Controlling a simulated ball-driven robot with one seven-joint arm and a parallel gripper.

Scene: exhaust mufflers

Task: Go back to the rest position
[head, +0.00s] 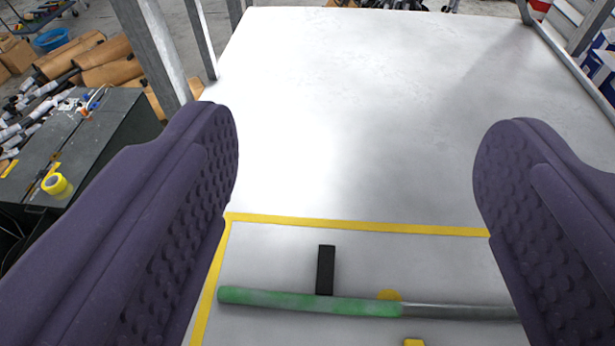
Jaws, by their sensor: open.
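My gripper (355,180) is open in the head view. Its two purple padded fingers stand wide apart at the left and right, with nothing between them. Beyond and below them is a white table (350,100). A long pipe (310,302), green on the left and grey on the right, lies across the table near the bottom of the view. Its right end passes behind my right finger. The gripper does not touch the pipe as far as I can see.
Yellow tape (360,227) marks an area around the pipe. A black block (325,270) lies against the pipe. A dark cabinet (90,130) with a yellow tape roll (55,184) stands at the left. Metal posts (160,50) rise beside the table. The far tabletop is clear.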

